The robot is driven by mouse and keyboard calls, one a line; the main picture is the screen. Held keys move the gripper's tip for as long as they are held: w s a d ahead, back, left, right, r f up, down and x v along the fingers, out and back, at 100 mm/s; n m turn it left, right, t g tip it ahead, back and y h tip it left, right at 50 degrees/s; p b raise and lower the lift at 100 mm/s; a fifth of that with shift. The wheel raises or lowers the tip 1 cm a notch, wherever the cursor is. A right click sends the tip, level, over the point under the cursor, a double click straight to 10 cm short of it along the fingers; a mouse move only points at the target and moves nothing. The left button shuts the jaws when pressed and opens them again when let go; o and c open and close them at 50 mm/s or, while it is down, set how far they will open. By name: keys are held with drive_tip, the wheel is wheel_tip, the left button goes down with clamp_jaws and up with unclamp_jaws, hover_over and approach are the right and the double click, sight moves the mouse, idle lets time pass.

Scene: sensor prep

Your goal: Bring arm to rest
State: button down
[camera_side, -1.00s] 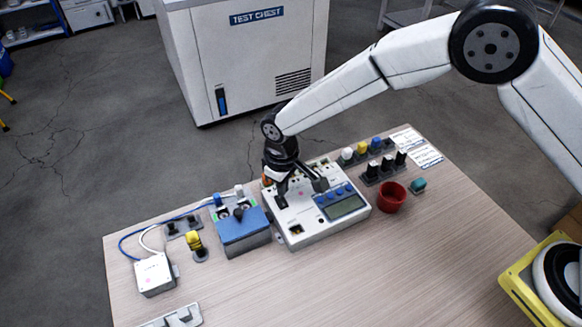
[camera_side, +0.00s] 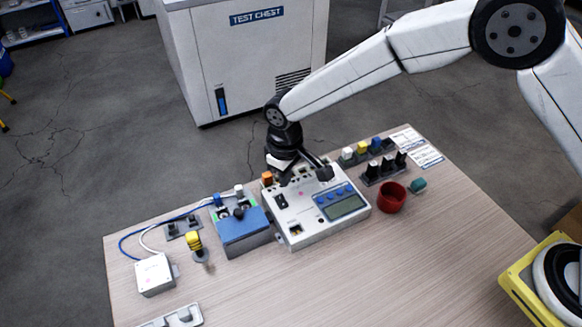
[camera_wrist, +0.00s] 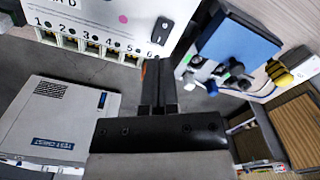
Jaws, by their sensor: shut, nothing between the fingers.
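My gripper (camera_side: 283,180) is above the back left part of the white instrument box (camera_side: 318,221), which has a grey screen and blue buttons. In the wrist view the fingers (camera_wrist: 159,65) are together with nothing between them. The instrument's numbered ports (camera_wrist: 90,45) face the wrist camera, with a black switch (camera_wrist: 161,30) near the fingers. An orange block (camera_side: 267,178) shows just left of the gripper in the side view. My gripper appears apart from the instrument's top, though the exact gap is hard to tell.
A blue box (camera_side: 245,232) stands left of the instrument, with a yellow-topped part (camera_side: 195,241) and a white wired box (camera_side: 154,275) beyond. A red cup (camera_side: 391,197), a teal piece (camera_side: 418,186) and black-topped holders (camera_side: 384,168) stand right.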

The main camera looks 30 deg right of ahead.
drive_tip(key=s+d+r+m+t, duration=0.1)
drive_tip(key=s+d+r+m, duration=0.1)
drive_tip(key=s+d, duration=0.3)
drive_tip(key=s+d+r+m, duration=0.2)
drive_tip(key=s+d, duration=0.4)
drive_tip(key=d, duration=0.6)
drive_tip(key=s+d+r+m+t, duration=0.1)
drive_tip(key=s+d+r, duration=0.3)
drive_tip(key=d, duration=0.5)
drive_tip(key=shift+s+d+r+m+t, duration=0.3)
drive_tip(key=shift+s+m, duration=0.1)
drive_tip(key=shift+s, duration=0.65)
